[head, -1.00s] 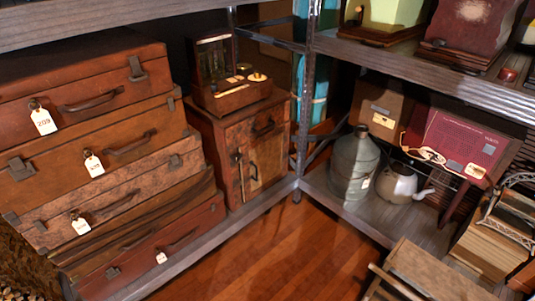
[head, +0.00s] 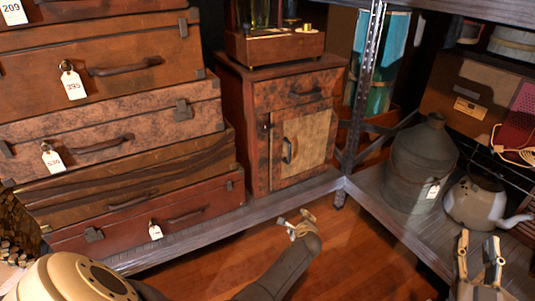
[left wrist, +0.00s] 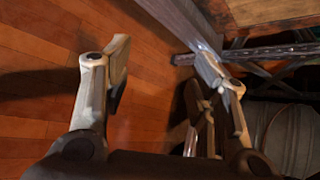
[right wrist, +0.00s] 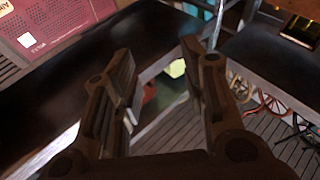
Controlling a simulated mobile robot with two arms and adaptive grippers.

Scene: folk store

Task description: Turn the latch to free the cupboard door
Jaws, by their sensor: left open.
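The small wooden cupboard (head: 257,165) stands on the low shelf in the head view, with a drawer (head: 303,90) above its pale-panelled door (head: 315,140). The door looks shut. A small dark latch (head: 265,127) sits at the door's left edge, and a dark handle (head: 287,151) is beside it; the latch's exact turn is too small to tell. My left gripper (head: 297,222) is open and empty, below and in front of the cupboard, apart from it; its spread fingers show in the left wrist view (left wrist: 165,75). My right gripper (head: 480,255) is open and empty at the lower right, also in the right wrist view (right wrist: 160,75).
Stacked suitcases (head: 110,130) with tags stand left of the cupboard. A wooden box (head: 275,47) sits on its top. A metal shelf post (head: 362,95) rises at its right. A grey can (head: 420,165) and a kettle (head: 474,203) stand on the right shelf. Wooden floor is clear in front.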

